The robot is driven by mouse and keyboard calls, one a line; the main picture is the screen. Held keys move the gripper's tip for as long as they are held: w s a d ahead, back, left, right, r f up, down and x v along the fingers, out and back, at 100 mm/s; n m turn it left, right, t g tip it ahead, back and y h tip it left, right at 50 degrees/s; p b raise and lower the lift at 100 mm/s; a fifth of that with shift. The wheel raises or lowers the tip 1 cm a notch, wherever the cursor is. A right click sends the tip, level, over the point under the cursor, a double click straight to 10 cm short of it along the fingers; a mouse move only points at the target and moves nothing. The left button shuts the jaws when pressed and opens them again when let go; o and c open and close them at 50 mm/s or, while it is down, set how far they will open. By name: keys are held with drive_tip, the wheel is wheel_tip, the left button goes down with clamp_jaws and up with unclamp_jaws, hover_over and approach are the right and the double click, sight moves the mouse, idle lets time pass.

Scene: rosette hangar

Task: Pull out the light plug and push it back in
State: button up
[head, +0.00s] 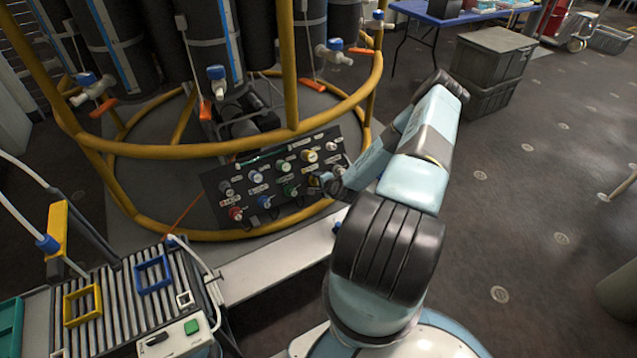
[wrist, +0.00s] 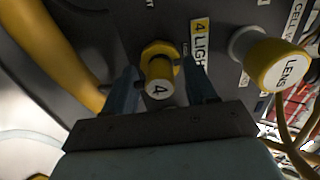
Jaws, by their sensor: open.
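The light plug (wrist: 159,72) is yellow with a white end marked 4. It stands at the panel, in a yellow collar, beside a yellow and white label (wrist: 199,42) reading "4 LIGH…". My gripper (wrist: 160,82) is open, with one finger on each side of the plug; whether either finger touches it I cannot tell. In the head view my gripper (head: 327,181) is at the right part of the dark connector panel (head: 309,201), and the light plug is hard to make out there.
A white and yellow plug marked LENS (wrist: 283,66) is close to my right finger. A yellow tube (wrist: 57,52) runs on the left. A slatted rack (head: 118,292) stands at lower left.

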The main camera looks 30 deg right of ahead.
drive_tip(key=shift+c, duration=0.3)
clamp_jaws()
idle(0.4)
drive_tip(key=shift+v, duration=2.95)
